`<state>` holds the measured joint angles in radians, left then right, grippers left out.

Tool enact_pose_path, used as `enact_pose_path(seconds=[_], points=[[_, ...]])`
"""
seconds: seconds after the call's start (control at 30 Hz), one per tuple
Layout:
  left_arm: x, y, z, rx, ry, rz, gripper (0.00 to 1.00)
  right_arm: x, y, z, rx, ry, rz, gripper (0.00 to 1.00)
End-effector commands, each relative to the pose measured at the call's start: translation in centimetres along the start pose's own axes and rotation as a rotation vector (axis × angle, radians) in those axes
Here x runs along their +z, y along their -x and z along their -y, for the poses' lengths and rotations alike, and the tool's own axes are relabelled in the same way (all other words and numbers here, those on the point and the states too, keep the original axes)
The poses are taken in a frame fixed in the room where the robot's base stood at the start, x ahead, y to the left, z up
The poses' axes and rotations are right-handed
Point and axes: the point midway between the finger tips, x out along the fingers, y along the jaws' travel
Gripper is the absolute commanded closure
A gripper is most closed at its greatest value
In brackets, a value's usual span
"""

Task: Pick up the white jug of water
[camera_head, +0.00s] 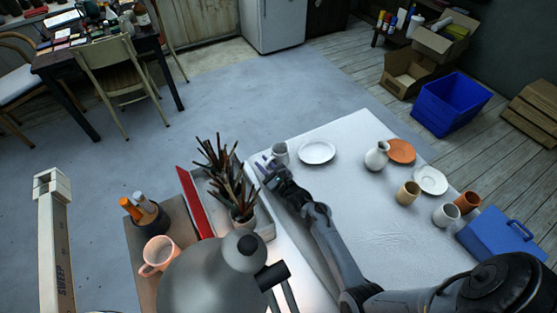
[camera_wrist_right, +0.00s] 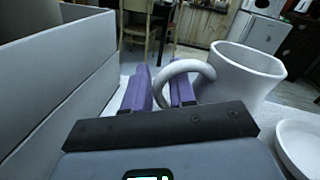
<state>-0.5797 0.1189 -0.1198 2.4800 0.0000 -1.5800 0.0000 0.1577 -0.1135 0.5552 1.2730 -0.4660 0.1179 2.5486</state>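A white jug (camera_head: 280,153) with a looped handle stands upright at the far left corner of the white table. In the right wrist view, the jug (camera_wrist_right: 248,75) is large at the right, its handle (camera_wrist_right: 181,64) facing my fingers. My right gripper (camera_head: 267,164) is beside the jug on its left. In the wrist view its purple fingers (camera_wrist_right: 161,85) are apart. The outer curve of the handle lies between them, and the right finger overlaps the loop opening. I cannot tell whether either finger touches the handle. My left gripper is in neither view.
A plate (camera_head: 317,152) lies right of the jug. A pale box wall (camera_wrist_right: 60,75) rises close on the gripper's left. A pot of brushes (camera_head: 241,222) stands nearer. Another white vessel (camera_head: 377,157), cups and plates occupy the table's right side.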

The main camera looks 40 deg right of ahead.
Motion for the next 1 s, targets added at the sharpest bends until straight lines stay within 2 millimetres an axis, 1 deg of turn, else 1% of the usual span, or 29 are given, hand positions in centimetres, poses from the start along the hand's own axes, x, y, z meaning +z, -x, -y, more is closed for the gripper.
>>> enact_pose_path(seconds=[0.07,0.1,0.17,0.2,0.27,1.0], points=[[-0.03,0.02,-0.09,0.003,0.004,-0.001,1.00,0.01,0.02,0.01,0.000,0.000,0.000,0.75],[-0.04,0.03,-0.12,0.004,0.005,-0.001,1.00,0.00,0.03,0.01,0.000,0.000,0.000,0.77],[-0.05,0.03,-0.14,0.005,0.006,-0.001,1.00,0.00,0.03,0.01,0.000,0.000,0.000,0.86],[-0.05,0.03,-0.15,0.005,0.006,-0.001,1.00,0.00,0.04,0.01,0.000,0.000,0.000,0.92],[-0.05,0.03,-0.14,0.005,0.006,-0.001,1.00,0.00,0.04,0.01,0.000,0.000,0.000,1.00],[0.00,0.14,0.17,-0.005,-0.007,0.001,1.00,0.42,0.01,0.14,-0.001,0.001,0.003,1.00]])
